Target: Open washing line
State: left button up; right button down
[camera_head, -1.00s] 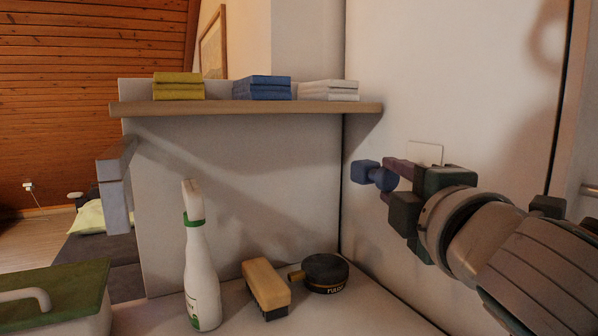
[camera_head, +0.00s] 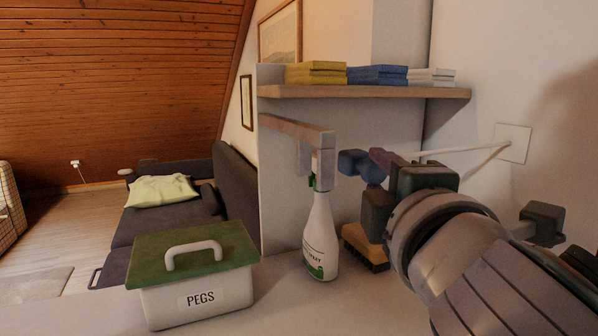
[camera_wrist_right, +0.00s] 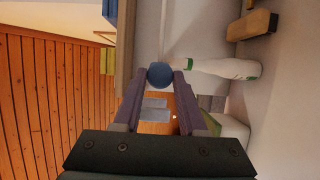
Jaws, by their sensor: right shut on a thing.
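My right gripper (camera_head: 380,163) is shut on the blue knob (camera_head: 355,165) of the washing line. In the right wrist view, the round blue knob (camera_wrist_right: 160,74) sits between my purple fingertips. A taut white line (camera_head: 465,150) runs from a square white wall plate (camera_head: 513,143) at the right to behind my gripper. My left gripper is not in view.
A white spray bottle (camera_head: 320,240) stands below the bracket. A brush (camera_head: 362,246) and a dark tin (camera_head: 578,262) are partly behind my arm. A green-lidded PEGS box (camera_head: 195,292) stands front left. A shelf (camera_head: 365,92) with folded cloths runs above.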

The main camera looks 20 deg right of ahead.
jog(key=shift+a, duration=0.1)
jog(key=shift+c, duration=2.3)
grip_release()
jog(key=b+v, duration=0.2)
jog(key=v, duration=0.8)
